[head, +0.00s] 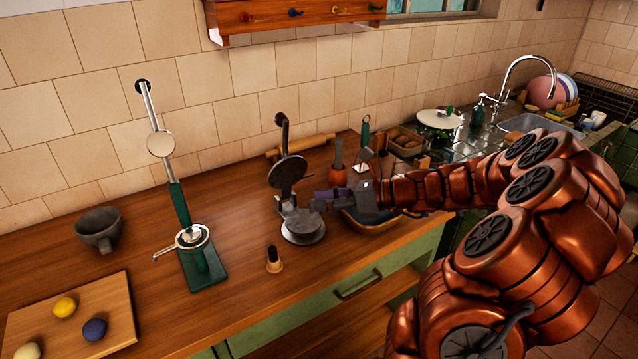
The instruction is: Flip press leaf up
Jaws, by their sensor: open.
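A dark grey press stands near the middle of the wooden counter. Its round lower plate (303,229) lies flat, and its round upper leaf (288,174) stands raised and tilted above it, with a handle (282,126) pointing up. My gripper (318,200) is open at the right side of this press, by the hinge area between leaf and lower plate. I cannot tell whether it touches the press. A second press with a green base (208,279) stands to the left. Its pale round leaf (160,143) is raised on a long upright lever, above a ring-shaped lower plate (192,238).
A small dark-topped stamp (273,260) stands in front of the dark press. A bowl (379,223) sits below my wrist. A grey mug (99,229) and a board (117,308) with coloured balls are at left. A rolling pin (300,146) lies behind.

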